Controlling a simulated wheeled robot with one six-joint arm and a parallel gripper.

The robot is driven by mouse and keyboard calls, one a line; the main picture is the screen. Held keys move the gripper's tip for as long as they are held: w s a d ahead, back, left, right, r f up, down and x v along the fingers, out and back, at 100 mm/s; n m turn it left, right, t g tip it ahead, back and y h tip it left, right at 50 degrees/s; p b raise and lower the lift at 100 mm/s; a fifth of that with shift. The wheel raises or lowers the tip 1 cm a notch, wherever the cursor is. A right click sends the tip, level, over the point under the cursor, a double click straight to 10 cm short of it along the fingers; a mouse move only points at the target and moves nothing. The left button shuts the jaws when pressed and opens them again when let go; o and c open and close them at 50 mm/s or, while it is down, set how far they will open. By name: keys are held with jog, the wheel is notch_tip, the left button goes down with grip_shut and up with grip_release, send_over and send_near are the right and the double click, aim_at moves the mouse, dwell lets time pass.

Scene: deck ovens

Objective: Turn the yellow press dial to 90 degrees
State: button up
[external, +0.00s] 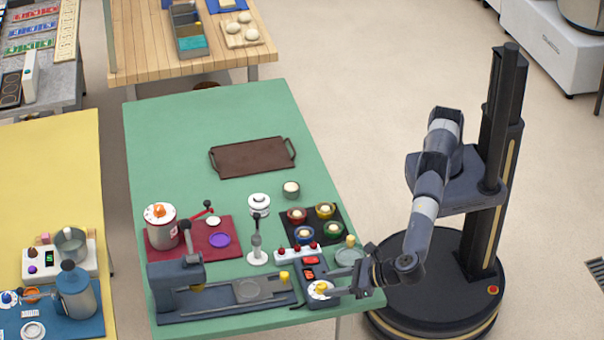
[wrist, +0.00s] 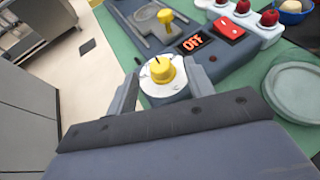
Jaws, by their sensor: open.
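The yellow press dial (wrist: 159,69) sits on a round white plate and carries a dark pointer line on top. It also shows in the external view (external: 321,287), at the front right of the green table. My gripper (wrist: 163,80) is open, with one finger on each side of the dial in the wrist view. I cannot tell whether either finger touches it. In the external view my gripper (external: 338,284) reaches in from the right at the dial. A display (wrist: 192,42) beside the dial reads OFF, next to a red switch (wrist: 228,28).
A second yellow knob (wrist: 165,17) stands on the press bed just beyond. A white strip with red knobs (external: 298,254) and a dark tray of bowls (external: 336,241) lie behind the dial. A glass dish (wrist: 300,92) is close on the right. The table's rear is mostly clear.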

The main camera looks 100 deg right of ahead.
jog(key=v, duration=0.8)
jog(key=shift+s+b, duration=0.2)
jog(key=shift+b, duration=0.1)
jog(key=w+d+r+n+t+y+p, duration=0.3)
jog(key=w+r+t+y, duration=0.1)
jog(key=w+r, duration=0.1)
jog(key=n+g+y+p, duration=0.3)
jog(key=n+g+y, duration=0.1)
jog(key=n+y, duration=0.2)
send_near(323, 284)
jog(key=p+x, duration=0.2)
jog(key=x, duration=0.7)
jog(key=shift+p, duration=0.3)
jog(key=shift+s, duration=0.1)
jog(key=shift+c, duration=0.3)
jog(key=c, duration=0.9)
